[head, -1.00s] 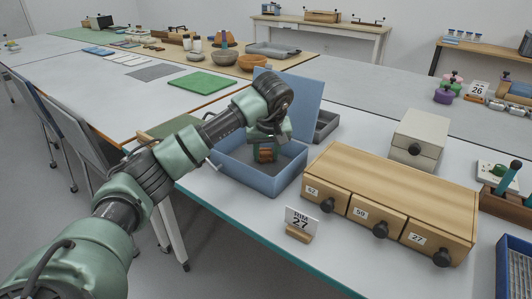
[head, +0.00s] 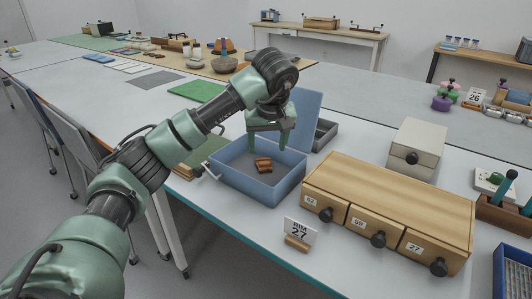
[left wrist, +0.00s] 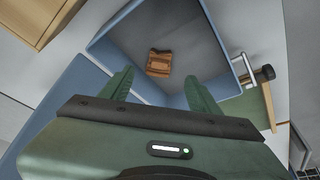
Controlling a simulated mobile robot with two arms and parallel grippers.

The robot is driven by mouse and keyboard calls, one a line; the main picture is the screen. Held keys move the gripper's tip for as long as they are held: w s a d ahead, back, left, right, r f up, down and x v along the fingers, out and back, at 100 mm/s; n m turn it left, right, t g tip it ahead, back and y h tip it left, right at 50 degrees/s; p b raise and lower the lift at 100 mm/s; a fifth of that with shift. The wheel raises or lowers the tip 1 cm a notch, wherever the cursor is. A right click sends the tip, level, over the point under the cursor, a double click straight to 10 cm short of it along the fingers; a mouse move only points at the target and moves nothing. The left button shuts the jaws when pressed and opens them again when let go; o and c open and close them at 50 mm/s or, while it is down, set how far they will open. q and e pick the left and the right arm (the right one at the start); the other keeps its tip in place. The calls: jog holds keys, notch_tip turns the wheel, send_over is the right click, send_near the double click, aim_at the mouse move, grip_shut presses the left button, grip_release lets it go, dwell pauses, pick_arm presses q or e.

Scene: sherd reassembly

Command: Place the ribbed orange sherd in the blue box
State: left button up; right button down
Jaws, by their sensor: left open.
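The ribbed orange sherd (head: 263,165) lies on the floor of the blue box (head: 247,182), near its middle. In the left wrist view the sherd (left wrist: 159,63) lies inside the box (left wrist: 108,48), apart from the fingers. My left gripper (head: 268,146) is open and empty above the box, with its fingers pointing down; its fingertips also show in the left wrist view (left wrist: 159,80). The box's blue lid (head: 306,112) stands open behind it. My right gripper is not in view.
A pale box with a knob (head: 417,146) stands behind the cabinet. A grey tray (head: 325,133) sits behind the lid. The table front left of the card is clear.

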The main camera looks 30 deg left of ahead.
pick_arm(q)
jog(key=shift+v, duration=1.65)
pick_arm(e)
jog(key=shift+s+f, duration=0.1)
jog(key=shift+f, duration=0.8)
pick_arm(q)
jog(key=shift+c, duration=0.3)
